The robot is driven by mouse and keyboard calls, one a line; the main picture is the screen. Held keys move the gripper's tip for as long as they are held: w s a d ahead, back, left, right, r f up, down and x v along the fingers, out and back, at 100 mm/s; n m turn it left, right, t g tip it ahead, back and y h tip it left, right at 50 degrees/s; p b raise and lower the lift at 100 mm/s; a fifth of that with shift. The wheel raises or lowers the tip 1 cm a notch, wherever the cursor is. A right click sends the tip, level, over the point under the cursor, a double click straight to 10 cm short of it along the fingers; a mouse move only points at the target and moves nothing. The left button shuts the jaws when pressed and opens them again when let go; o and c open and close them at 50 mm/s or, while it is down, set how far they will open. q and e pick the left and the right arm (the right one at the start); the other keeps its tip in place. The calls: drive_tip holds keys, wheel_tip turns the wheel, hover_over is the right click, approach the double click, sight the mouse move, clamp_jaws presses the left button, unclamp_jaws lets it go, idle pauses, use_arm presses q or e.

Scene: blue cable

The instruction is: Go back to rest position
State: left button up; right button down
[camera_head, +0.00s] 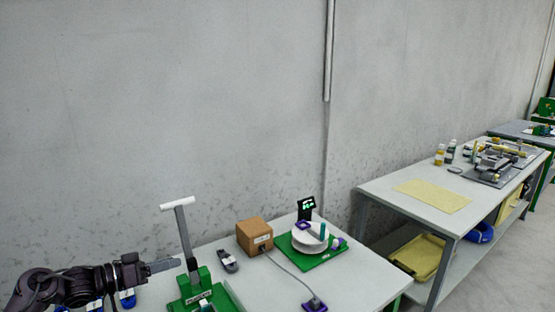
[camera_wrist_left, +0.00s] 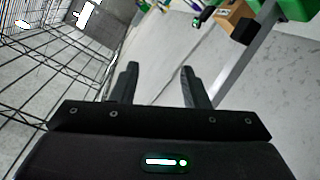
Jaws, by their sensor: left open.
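My left gripper (camera_head: 166,265) comes in from the left in the head view, its fingers pointing right, beside the green press-like fixture (camera_head: 205,295) with its white-topped lever (camera_head: 183,232). In the left wrist view my left gripper (camera_wrist_left: 158,82) shows two dark fingers apart with nothing between them. From the head view alone I cannot tell whether its fingers touch the lever. My right gripper is not in view.
A brown box (camera_head: 254,236) with a grey cable to a purple piece (camera_head: 315,304) sits on the white table (camera_head: 355,275). A green board with a white reel (camera_head: 308,240) stands behind. A second table (camera_head: 385,190) is at right. Wire shelving (camera_wrist_left: 50,80) shows in the wrist view.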

use_arm(q)
drive_tip(key=s+d+f+m+y, duration=0.1)
drive_tip(key=s+d+f+y, duration=0.6)
drive_tip(key=d+f, duration=0.45)
drive_tip(key=s+a+f+n+g+y, duration=0.1)
drive_tip(key=s+a+n+g+y, duration=0.15)
drive_tip(key=s, duration=1.05)
drive_tip(key=s+a+f+n+g+y, duration=0.1)
drive_tip(key=s+g+y, duration=0.25)
drive_tip(key=s, duration=1.05)
wheel_tip(320, 180, down, 29)
drive_tip(key=s+g, duration=0.1)
drive_tip(key=g, duration=0.1)
drive_tip(key=s+a+f, duration=0.1)
drive_tip(key=s+f, duration=0.8)
drive_tip(key=s, duration=0.1)
drive_tip(key=s+a+f+g, duration=0.1)
drive_tip(key=s+a+f, duration=0.1)
drive_tip(key=s+f, duration=0.8)
drive_tip(key=shift+a+m, duration=0.3)
drive_tip(key=shift+m, duration=0.05)
